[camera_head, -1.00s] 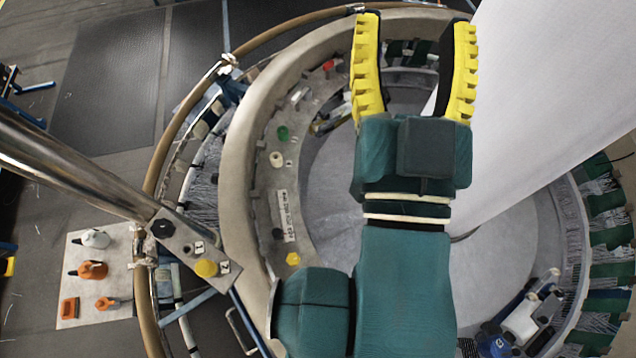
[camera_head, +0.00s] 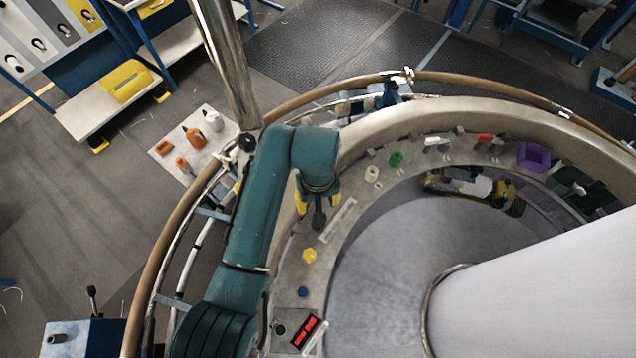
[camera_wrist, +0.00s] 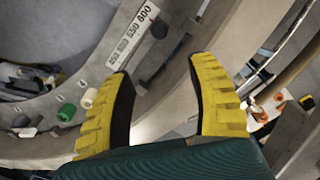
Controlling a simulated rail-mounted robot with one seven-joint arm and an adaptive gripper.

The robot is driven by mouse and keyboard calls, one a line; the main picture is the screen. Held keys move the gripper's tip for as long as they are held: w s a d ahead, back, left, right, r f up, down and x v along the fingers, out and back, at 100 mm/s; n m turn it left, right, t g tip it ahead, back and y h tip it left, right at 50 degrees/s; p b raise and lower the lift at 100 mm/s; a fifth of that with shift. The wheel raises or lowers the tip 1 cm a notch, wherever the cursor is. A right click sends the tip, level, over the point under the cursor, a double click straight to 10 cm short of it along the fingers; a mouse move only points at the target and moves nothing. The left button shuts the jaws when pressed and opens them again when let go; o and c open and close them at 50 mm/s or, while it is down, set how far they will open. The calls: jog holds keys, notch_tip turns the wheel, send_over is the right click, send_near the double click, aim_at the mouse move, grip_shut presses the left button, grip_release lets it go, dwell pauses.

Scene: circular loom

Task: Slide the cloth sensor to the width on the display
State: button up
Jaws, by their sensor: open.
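My gripper (camera_head: 318,204) hangs over the left part of the loom ring, its yellow fingers pointing down. In the wrist view its fingers are apart (camera_wrist: 164,68), with nothing held between them. A white scale strip with numbers (camera_wrist: 132,36) lies on the ring just beyond the fingertips, and also shows right of my gripper in the head view (camera_head: 337,222). A dark slot or bar (camera_wrist: 168,60) runs beside the scale. A dark piece shows between the fingers in the head view; I cannot tell whether it is the cloth sensor. The display (camera_head: 306,332) has red digits, too small to read.
A yellow knob (camera_head: 310,255), a blue button (camera_head: 303,292), a green knob (camera_head: 396,158) and a white knob (camera_head: 371,174) stand on the ring. A purple box (camera_head: 533,156) is farther right. The big white cloth tube (camera_head: 540,290) rises at the lower right.

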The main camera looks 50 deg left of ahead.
notch_tip(320, 180, down, 16)
jog(key=shift+f+p, duration=0.2)
jog(key=shift+p, duration=0.55)
jog(key=shift+c, duration=0.2)
grip_shut()
